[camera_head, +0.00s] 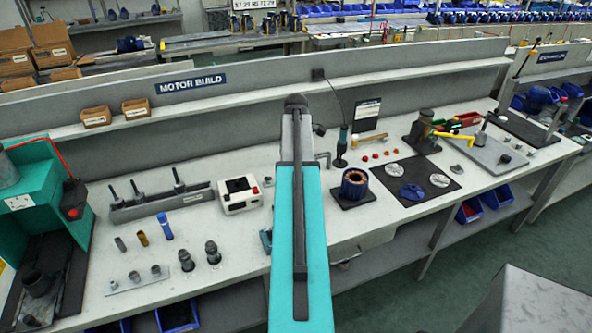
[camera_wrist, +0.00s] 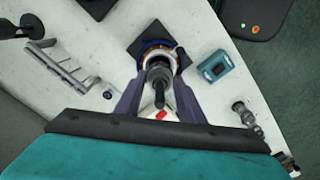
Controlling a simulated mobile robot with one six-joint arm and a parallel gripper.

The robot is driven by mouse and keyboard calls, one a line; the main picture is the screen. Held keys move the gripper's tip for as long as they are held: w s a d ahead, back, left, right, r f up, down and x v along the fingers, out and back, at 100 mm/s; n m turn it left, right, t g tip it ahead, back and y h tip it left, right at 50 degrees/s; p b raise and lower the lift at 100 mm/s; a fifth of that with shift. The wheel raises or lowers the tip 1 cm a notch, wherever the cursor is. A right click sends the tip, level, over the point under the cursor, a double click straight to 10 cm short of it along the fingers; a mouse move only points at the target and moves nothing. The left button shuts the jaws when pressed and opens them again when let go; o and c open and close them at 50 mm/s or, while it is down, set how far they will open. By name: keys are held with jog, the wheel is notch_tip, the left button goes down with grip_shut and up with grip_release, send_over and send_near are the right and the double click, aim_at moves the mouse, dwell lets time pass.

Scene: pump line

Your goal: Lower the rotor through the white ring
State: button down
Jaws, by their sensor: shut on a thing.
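In the wrist view the dark rotor (camera_wrist: 159,75) is between the two purple-grey fingers of my gripper (camera_wrist: 159,80), which is shut on it. Its shaft points toward the camera. Beyond it is a round motor body (camera_wrist: 145,46) with a blue outside and copper windings, on a black square mat. The rotor overlaps the motor body's middle; I cannot tell whether it is above the opening or partly inside. In the head view the motor body (camera_head: 354,184) stands right of my arm, which hides my gripper.
Two dark parts (camera_head: 186,260) stand at the front. A black mat (camera_head: 415,180) with a blue part lies right of the motor body. A teal block (camera_wrist: 215,66) is nearby.

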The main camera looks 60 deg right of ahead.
jog(key=shift+f+b, duration=1.15)
jog(key=shift+f, duration=1.75)
dwell(1.6)
jog(key=c, duration=0.9)
grip_release()
jog(key=shift+r, duration=0.1)
jog(key=shift+r+p, duration=1.5)
jog(key=shift+r, duration=0.95)
